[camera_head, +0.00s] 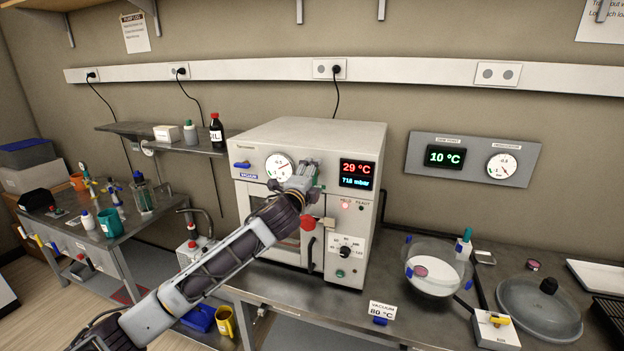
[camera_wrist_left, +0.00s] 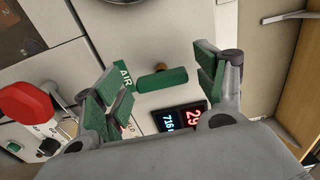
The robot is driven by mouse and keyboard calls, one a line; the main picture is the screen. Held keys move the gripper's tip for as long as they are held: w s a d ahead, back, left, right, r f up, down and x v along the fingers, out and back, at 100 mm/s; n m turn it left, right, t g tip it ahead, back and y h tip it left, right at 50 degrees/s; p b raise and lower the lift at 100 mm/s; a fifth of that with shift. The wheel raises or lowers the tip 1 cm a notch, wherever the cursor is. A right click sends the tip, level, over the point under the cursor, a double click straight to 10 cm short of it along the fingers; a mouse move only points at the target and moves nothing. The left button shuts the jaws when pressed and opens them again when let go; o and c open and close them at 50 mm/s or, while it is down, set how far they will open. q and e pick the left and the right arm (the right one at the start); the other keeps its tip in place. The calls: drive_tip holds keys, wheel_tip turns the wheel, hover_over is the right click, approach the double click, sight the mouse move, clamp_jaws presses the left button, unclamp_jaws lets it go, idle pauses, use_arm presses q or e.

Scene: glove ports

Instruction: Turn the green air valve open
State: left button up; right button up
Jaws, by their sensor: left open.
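The green air valve handle (camera_wrist_left: 162,79) lies between the fingers of my left gripper in the wrist view. It is a short green bar on a brass stem, beside a green AIR label (camera_wrist_left: 124,75). My left gripper (camera_head: 304,174) is open at the front of the white vacuum oven (camera_head: 300,136), between its round gauge and its display. The green-padded fingers stand on either side of the handle, with gaps visible at both ends. In the head view the gripper hides the valve. My right gripper is not in view.
A red knob (camera_head: 307,223) sits below the gripper on the oven front, and it is large in the wrist view (camera_wrist_left: 26,101). The oven display (camera_head: 356,174) is just right of the gripper. A glass dish (camera_head: 436,266) and a yellow-handled box (camera_head: 495,328) stand on the right bench.

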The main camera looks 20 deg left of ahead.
use_arm(q)
drive_tip(key=shift+s, duration=0.1)
drive_tip(key=s, duration=1.1)
drive_tip(key=shift+s+a, duration=0.2)
drive_tip(key=shift+s, duration=0.2)
idle(0.6)
